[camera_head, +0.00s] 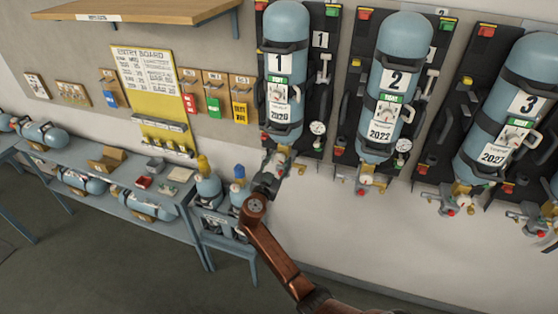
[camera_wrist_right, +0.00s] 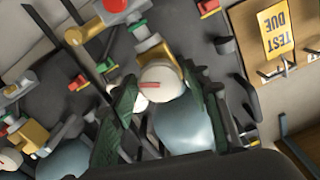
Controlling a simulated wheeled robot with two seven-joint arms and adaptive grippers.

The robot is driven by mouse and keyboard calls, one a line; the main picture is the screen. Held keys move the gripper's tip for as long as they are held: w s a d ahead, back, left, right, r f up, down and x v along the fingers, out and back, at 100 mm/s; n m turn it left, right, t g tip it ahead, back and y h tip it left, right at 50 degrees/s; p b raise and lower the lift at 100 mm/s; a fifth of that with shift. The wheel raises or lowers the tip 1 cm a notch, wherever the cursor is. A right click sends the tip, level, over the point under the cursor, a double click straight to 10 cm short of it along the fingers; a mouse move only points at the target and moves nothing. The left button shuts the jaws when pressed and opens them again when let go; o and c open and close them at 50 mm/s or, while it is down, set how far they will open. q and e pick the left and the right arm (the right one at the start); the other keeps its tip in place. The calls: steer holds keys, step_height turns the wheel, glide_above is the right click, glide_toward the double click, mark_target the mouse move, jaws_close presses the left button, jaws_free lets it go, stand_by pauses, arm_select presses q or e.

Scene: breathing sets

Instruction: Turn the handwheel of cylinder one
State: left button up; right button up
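Cylinder one (camera_head: 284,75) is a pale blue tank strapped upright to the wall board, marked 1 and 2020. Its valve (camera_head: 275,160) is at the lower end, partly hidden by my right gripper (camera_head: 272,178), which reaches it from below. In the right wrist view, the round whitish handwheel (camera_wrist_right: 160,82) with a red mark sits between the tips of my dark green fingers (camera_wrist_right: 160,95). The fingers stand apart on either side of it; whether they touch it I cannot tell. The blue tank (camera_wrist_right: 190,125) shows between them. My left gripper is not in view.
Cylinder two (camera_head: 398,80) and cylinder three (camera_head: 520,110) hang to the right with similar valves. A pressure gauge (camera_head: 318,128) is close beside cylinder one. A blue bench (camera_head: 150,185) with several small cylinders stands lower left. A yellow entry board (camera_head: 148,90) is on the wall.

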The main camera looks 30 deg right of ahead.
steer(key=c, duration=0.9)
steer(key=shift+o, duration=0.2)
